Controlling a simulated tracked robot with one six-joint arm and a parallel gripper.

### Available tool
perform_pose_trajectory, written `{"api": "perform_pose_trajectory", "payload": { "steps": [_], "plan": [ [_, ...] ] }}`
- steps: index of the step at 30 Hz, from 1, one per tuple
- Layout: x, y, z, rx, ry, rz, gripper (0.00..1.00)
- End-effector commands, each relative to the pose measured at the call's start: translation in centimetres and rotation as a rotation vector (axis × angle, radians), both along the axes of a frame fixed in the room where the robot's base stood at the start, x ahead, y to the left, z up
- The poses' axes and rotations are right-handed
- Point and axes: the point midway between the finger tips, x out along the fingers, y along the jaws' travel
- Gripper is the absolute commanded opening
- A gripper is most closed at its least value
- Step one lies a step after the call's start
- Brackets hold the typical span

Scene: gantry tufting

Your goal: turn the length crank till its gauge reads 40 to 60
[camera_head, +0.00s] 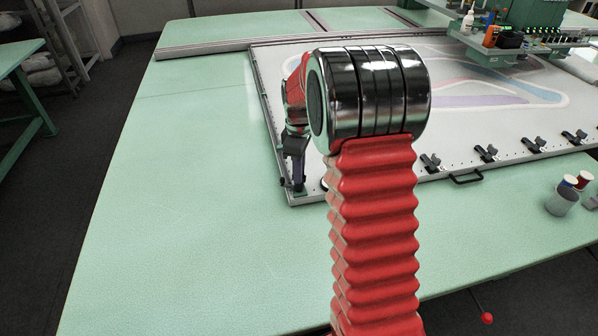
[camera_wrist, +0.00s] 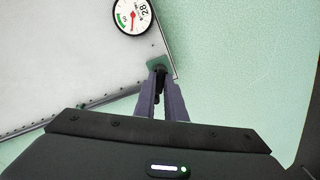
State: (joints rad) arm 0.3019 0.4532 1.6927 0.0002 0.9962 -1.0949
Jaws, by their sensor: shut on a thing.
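My gripper (camera_wrist: 160,78) is shut on the dark crank handle (camera_wrist: 159,69) at the corner of the white frame (camera_wrist: 70,75). The jaws hide most of the handle, and a green-grey mount shows around it. The round white gauge (camera_wrist: 131,15) is just beyond, up and left in the wrist view. It has a green band and a red needle, and its figure looks like 28, seen sideways. In the head view my gripper (camera_head: 297,183) reaches down to the frame's near left corner. My red arm hides the gauge there, and the crank cannot be made out.
Black clamps (camera_head: 486,153) and a handle (camera_head: 466,177) line the frame's near edge. A grey cup (camera_head: 562,201) and thread spools (camera_head: 584,180) stand at right. A green machine carriage (camera_head: 535,30) is at the back right.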

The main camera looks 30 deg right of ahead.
Motion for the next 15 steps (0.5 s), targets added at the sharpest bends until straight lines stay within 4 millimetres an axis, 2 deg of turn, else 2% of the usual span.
{"api": "perform_pose_trajectory", "payload": {
  "steps": [15],
  "plan": [
    [0.04, -0.04, 0.03, -0.001, -0.001, -0.016, 0.00]
  ]
}}
